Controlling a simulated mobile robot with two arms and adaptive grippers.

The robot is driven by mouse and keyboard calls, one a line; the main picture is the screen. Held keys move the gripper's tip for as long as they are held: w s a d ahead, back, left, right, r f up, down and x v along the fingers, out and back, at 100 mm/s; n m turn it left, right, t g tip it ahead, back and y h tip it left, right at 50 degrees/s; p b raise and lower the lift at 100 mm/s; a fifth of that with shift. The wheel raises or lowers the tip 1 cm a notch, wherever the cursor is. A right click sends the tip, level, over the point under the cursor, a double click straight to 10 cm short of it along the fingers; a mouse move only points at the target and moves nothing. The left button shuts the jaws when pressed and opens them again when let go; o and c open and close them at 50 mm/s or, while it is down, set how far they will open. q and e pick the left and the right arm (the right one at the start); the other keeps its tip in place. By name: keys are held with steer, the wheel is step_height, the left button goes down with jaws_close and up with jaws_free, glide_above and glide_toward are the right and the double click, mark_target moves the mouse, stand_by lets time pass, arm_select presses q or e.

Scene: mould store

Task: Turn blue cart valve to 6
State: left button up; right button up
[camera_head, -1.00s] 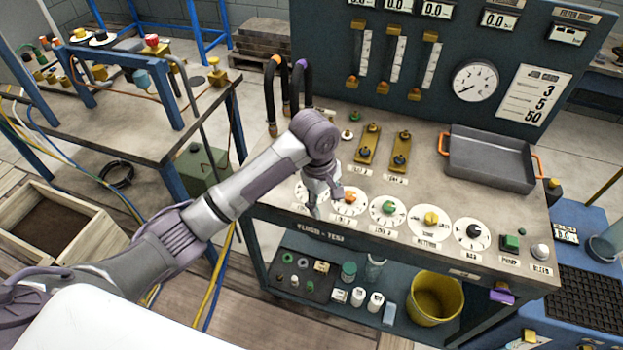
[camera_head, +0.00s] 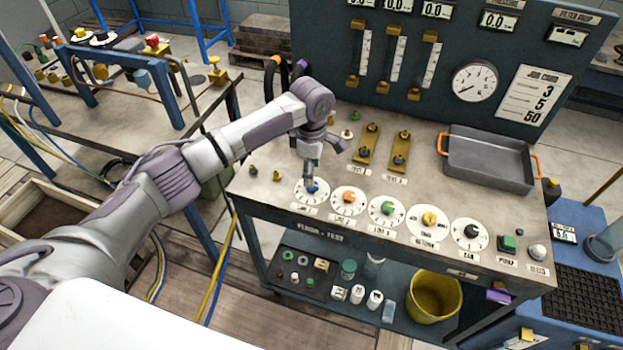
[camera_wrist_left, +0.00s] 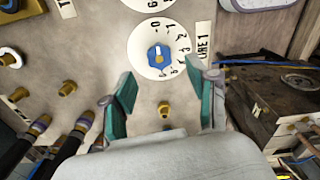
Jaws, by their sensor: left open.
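The blue valve knob (camera_head: 312,187) sits on a white numbered dial (camera_head: 303,196) at the left front of the cart's top. My left gripper (camera_head: 322,163) is just above and behind the knob in the head view. In the left wrist view its teal-padded fingers (camera_wrist_left: 163,85) are spread apart, with nothing between the tips. The right gripper is not in view.
Dials with an orange knob (camera_head: 348,197), green knob (camera_head: 387,209), yellow knob (camera_head: 429,218) and black knob (camera_head: 471,230) line up to the right. Brass-coloured blocks (camera_head: 368,145) stand behind. A grey tray (camera_head: 487,180) is at the back right.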

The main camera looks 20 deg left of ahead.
arm_select(q)
steer(key=shift+f, duration=2.4)
